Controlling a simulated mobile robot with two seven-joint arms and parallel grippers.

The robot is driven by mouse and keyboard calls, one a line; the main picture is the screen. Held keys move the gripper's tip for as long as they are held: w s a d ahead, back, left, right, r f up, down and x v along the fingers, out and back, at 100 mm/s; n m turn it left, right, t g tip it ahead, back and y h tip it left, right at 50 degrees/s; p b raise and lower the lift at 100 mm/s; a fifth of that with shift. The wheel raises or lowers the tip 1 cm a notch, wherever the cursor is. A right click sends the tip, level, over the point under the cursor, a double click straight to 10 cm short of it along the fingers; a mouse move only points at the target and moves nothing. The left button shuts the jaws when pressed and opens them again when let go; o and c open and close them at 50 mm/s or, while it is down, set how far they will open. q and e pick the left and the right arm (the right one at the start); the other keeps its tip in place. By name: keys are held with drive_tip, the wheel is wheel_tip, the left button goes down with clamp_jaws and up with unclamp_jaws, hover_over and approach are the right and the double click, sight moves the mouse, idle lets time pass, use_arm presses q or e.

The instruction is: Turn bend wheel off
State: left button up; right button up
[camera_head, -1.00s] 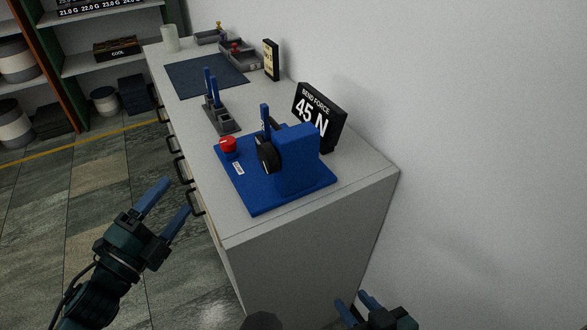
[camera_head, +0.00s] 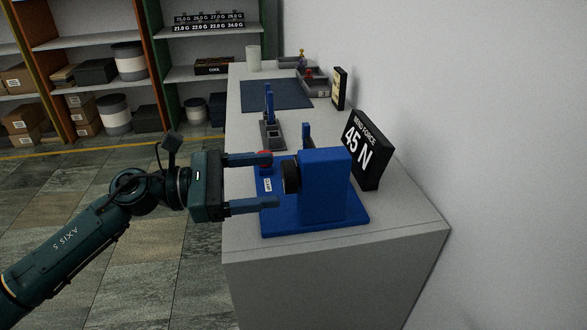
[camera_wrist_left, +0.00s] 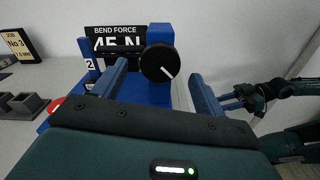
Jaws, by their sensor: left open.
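The bend wheel is a black round knob (camera_head: 290,177) on the left face of a blue press (camera_head: 325,185). In the left wrist view the knob (camera_wrist_left: 158,62) faces me, its white mark pointing to the lower right. My left gripper (camera_head: 270,181) is open in front of the knob, with its blue fingers apart on either side; I cannot tell whether they touch it. A black display (camera_head: 362,150) behind the press reads BEND FORCE 45 N. My right gripper (camera_wrist_left: 235,98) shows small at the right of the left wrist view; its opening is unclear.
A red button (camera_head: 265,155) on the press base is partly behind a finger. A grey holder with blue tools (camera_head: 271,131), a dark mat (camera_head: 277,94) and grey trays (camera_head: 313,80) stand farther back on the counter. A wall (camera_head: 480,110) bounds the right.

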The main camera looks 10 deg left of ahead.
sight(283, 177)
use_arm(q)
drive_tip(key=p+x, duration=0.1)
drive_tip(key=x, duration=0.4)
drive_tip(key=shift+d+r, duration=0.1)
drive_tip(key=shift+w+d, duration=0.15)
drive_tip(key=shift+d, duration=0.1)
use_arm(e)
drive_tip(key=shift+w+a+f+g, duration=0.15)
drive_tip(key=shift+a+f+g, duration=0.1)
drive_tip(key=shift+g, duration=0.05)
use_arm(q)
drive_tip(key=shift+c, duration=0.3)
drive_tip(key=c, duration=0.9)
drive_tip(key=shift+n+p, duration=0.55)
drive_tip(key=shift+n, duration=0.95)
drive_tip(key=shift+n+p, duration=0.4)
drive_tip(key=shift+p, duration=0.05)
drive_tip(key=shift+n, duration=0.3)
use_arm(e)
drive_tip(key=shift+w+a+f+g, duration=0.2)
drive_tip(key=shift+a+f+g, duration=0.1)
drive_tip(key=shift+a, duration=0.1)
